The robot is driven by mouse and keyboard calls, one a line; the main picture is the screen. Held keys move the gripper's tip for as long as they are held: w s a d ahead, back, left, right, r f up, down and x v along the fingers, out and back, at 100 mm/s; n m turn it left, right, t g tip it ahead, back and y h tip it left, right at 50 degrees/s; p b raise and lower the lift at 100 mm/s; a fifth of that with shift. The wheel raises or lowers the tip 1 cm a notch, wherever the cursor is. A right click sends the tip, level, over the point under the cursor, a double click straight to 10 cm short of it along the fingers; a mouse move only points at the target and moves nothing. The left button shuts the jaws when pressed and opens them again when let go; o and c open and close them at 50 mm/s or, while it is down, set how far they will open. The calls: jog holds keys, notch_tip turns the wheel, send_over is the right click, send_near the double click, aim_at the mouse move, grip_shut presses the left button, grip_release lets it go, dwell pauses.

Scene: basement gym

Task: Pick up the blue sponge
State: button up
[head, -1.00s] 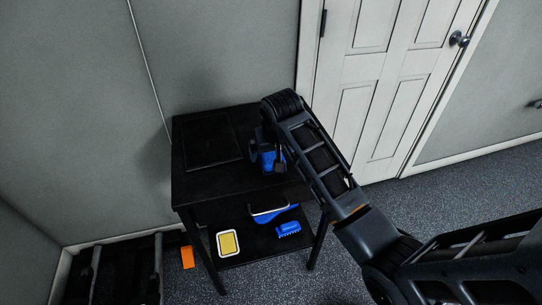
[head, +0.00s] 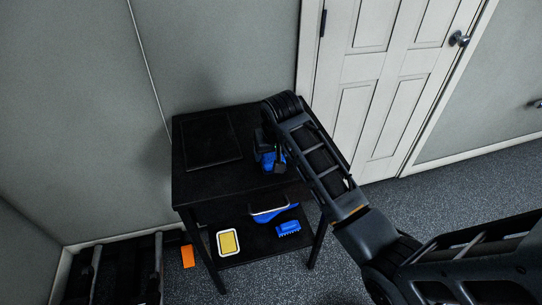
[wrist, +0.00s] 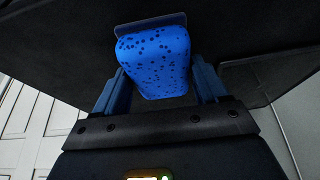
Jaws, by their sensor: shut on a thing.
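The blue sponge (wrist: 155,62), speckled with dark spots, shows in the wrist view between the two blue fingers of my gripper (wrist: 160,80). The fingers are shut on its sides. A thin grey-blue layer shows along its far edge. In the head view my gripper (head: 270,158) is over the right part of the black table top. Blue shows there beneath my wrist, but I cannot tell sponge from fingers. Whether the sponge touches the table is unclear.
The black table (head: 215,180) has a dark flat panel (head: 212,138) on top at left. Its lower shelf holds a yellow item in a white frame (head: 228,242), a blue brush (head: 289,228) and a blue item with a pale handle (head: 272,213). An orange object (head: 187,257) is lower left.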

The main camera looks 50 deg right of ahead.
jog(key=shift+c, duration=0.7)
jog(key=shift+r+b, duration=0.2)
jog(key=shift+b, duration=0.15)
notch_tip(320, 180, up, 4)
jog(key=shift+w+r, duration=0.1)
jog(key=shift+r, duration=0.15)
jog(key=s+d+r, duration=0.6)
jog(key=s+d, duration=0.1)
jog(key=s, duration=0.2)
jog(key=shift+d+r+b, duration=0.3)
jog(key=shift+b, duration=0.15)
